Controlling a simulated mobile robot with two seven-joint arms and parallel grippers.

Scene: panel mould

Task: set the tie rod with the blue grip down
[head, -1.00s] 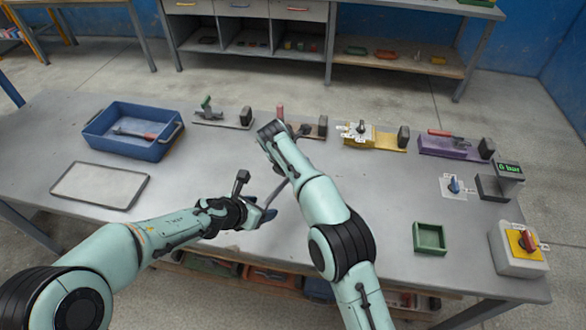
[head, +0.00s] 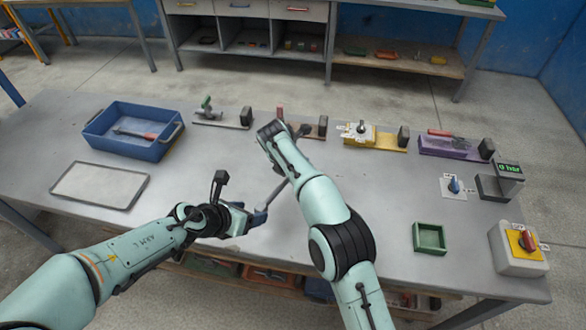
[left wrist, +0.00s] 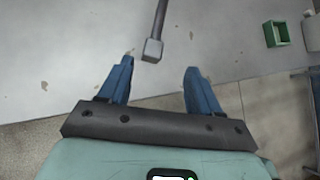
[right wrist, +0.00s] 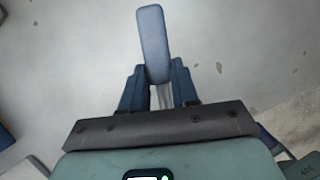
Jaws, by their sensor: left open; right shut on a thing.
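The tie rod shows in the head view as a thin grey bar (head: 274,193) slanting from beside my left gripper up behind my right arm. Its blue grip (right wrist: 153,45) is in the right wrist view, between the fingers of my right gripper (right wrist: 157,82), which is shut on it. My right gripper is hidden by its own arm in the head view. My left gripper (head: 250,217) is open and empty over the table's front part. In the left wrist view the rod's grey block end (left wrist: 152,50) lies just beyond its fingertips, apart from them.
A grey tray (head: 56,193) and a blue bin (head: 147,149) with a red-handled tool stand at left. Several clamp stations line the back, including a yellow one (head: 390,139) and a purple one (head: 462,152). A green box (head: 429,252) and switch box (head: 507,262) stand right.

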